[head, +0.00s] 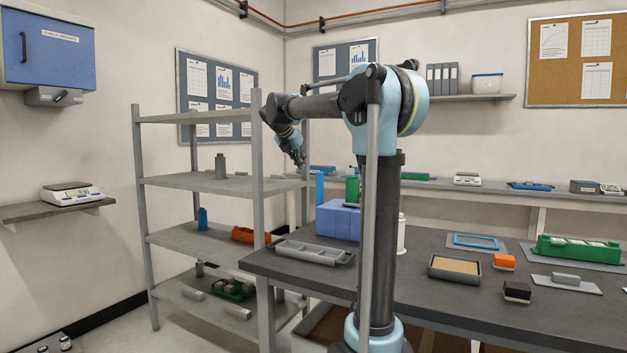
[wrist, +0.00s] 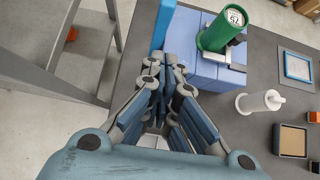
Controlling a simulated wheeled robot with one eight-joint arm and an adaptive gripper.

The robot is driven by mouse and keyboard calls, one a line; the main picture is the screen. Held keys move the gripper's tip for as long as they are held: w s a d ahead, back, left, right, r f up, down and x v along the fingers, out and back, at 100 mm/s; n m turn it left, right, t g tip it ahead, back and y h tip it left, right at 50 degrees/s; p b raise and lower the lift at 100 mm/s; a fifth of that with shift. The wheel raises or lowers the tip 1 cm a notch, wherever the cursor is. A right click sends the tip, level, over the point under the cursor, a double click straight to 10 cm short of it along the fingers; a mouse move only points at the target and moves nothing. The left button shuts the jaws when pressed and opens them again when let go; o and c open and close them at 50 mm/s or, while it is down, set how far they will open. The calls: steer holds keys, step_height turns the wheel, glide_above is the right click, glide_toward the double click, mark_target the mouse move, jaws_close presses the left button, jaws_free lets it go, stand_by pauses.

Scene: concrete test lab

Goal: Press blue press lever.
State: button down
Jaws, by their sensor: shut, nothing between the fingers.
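The blue press lever (head: 320,188) is a bright blue upright bar at the left side of a blue-violet press block (head: 338,222) on the dark table. In the wrist view the lever (wrist: 163,22) runs up beyond my fingers, and its lower part is hidden by them. My gripper (head: 299,160) is above and left of the lever in the head view. In the wrist view my gripper (wrist: 174,62) is shut and empty, with its fingertips close to the lever in the picture. I cannot tell whether they touch it.
A grey tray (head: 312,253) sits at the table's left edge. A metal shelf rack (head: 200,184) stands left of the table.

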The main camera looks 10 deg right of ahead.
glide_toward(318, 183)
steer(key=shift+x, duration=2.2)
